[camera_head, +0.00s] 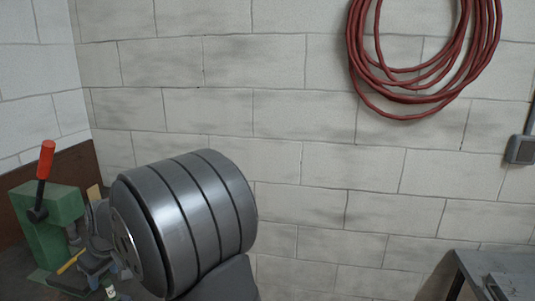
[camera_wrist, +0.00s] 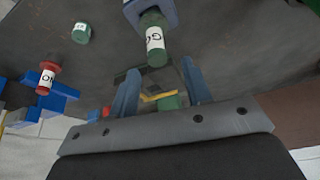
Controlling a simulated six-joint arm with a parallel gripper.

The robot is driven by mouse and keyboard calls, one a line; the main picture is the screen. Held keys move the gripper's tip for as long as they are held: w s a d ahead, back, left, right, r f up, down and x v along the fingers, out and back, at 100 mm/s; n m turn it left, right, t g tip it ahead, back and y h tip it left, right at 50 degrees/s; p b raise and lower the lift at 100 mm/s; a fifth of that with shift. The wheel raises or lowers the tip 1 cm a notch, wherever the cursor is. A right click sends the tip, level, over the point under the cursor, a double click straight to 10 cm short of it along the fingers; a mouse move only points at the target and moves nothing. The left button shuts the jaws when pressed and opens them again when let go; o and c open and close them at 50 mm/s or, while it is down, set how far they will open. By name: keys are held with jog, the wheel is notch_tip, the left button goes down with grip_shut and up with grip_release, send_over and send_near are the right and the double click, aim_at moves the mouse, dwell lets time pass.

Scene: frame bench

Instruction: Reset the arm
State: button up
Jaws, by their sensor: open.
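My gripper (camera_wrist: 158,68) shows in the wrist view as two blue-grey fingers set apart on a grey plate. It is open. A green piece (camera_wrist: 170,103) and a yellow strip (camera_wrist: 157,97) show in the gap between the fingers, and I cannot tell how far beyond them they lie. In the head view my large grey arm link fills the lower left and covers part of the bench. The gripper cannot be made out clearly there.
A green tool with a red-handled lever (camera_head: 46,160) stands at the left in the head view. The wrist view shows a labelled green cylinder (camera_wrist: 155,42), a smaller green one (camera_wrist: 81,33), a red labelled piece (camera_wrist: 45,77) and blue parts (camera_wrist: 63,98). A red hose (camera_head: 400,98) hangs on the wall.

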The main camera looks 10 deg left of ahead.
notch_tip(320, 180, up, 2)
jog(key=shift+r, duration=0.2)
jog(key=a, duration=0.6)
jog(key=shift+s+a+m, duration=0.3)
jog(key=shift+s+m, duration=0.1)
send_over(110, 285)
jog(key=a, duration=0.2)
jog(key=shift+w+d+n, duration=0.1)
jog(key=shift+d+n, duration=0.15)
jog(key=shift+n, duration=0.15)
jog(key=f, duration=0.5)
jog(key=d+f, duration=0.1)
jog(key=f, duration=0.1)
jog(key=shift+f, duration=0.15)
jog(key=v, duration=0.6)
jog(key=shift+a, duration=0.1)
